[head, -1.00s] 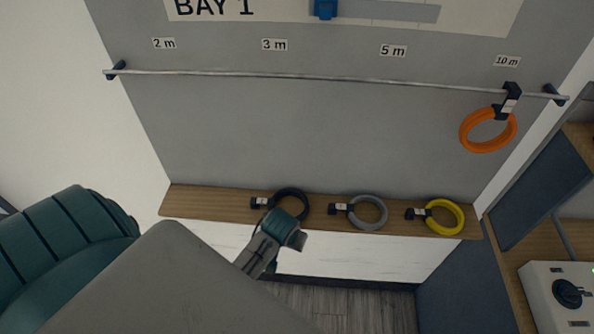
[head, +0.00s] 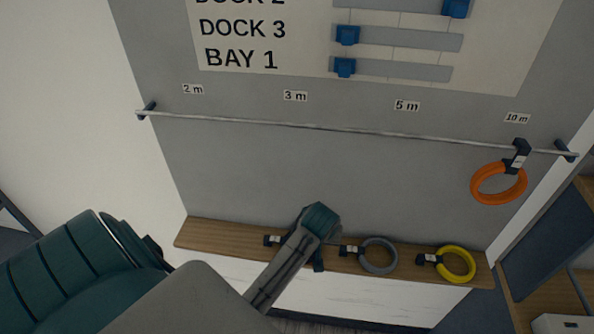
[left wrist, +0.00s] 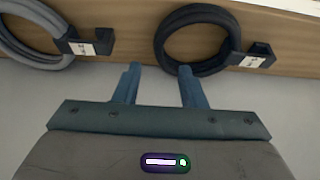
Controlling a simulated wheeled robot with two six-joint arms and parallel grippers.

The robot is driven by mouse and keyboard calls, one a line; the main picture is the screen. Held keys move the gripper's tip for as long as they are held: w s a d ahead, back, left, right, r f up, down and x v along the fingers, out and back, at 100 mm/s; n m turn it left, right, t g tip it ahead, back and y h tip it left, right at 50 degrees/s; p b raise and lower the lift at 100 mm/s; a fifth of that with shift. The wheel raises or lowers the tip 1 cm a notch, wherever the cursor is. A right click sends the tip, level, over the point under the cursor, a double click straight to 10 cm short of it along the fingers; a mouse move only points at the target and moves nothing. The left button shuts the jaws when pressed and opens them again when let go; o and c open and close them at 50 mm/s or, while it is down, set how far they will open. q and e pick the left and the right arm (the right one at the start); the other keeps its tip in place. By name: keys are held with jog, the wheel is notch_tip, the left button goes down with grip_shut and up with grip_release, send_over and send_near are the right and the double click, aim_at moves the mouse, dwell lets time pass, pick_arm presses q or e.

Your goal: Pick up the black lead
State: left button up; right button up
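The black lead is a coiled ring with a tagged clip, lying on the wooden shelf. In the head view its clip (head: 272,240) shows at the shelf's left part, while my left arm hides most of the ring. The left wrist view shows the ring (left wrist: 162,42) nearly whole, with its clip to the right. My left gripper (left wrist: 159,68) is open and empty, its two fingers pointing at the shelf. One fingertip is near the ring's lower left edge; the other is beside the ring, towards the grey lead. I cannot tell whether they touch. My right gripper is not in view.
A grey lead (head: 378,256) and a yellow lead (head: 457,264) lie farther right on the shelf (head: 215,236). An orange lead (head: 498,185) hangs from the rail (head: 330,127) under the 10 m label. The rail is otherwise empty. A grey wall panel stands behind the shelf.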

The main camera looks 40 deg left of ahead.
pick_arm(q)
jog(key=shift+w+a+f+p, duration=0.1)
jog(key=shift+w+f+p, duration=0.05)
jog(key=shift+f+p, duration=0.4)
jog(key=x, duration=0.1)
jog(key=p+x, duration=0.1)
jog(key=x, duration=0.1)
jog(key=shift+s+f, duration=0.2)
jog(key=shift+f, duration=0.05)
jog(key=shift+w+f, duration=0.2)
jog(key=shift+f, duration=0.4)
jog(key=shift+r, duration=0.1)
grip_shut()
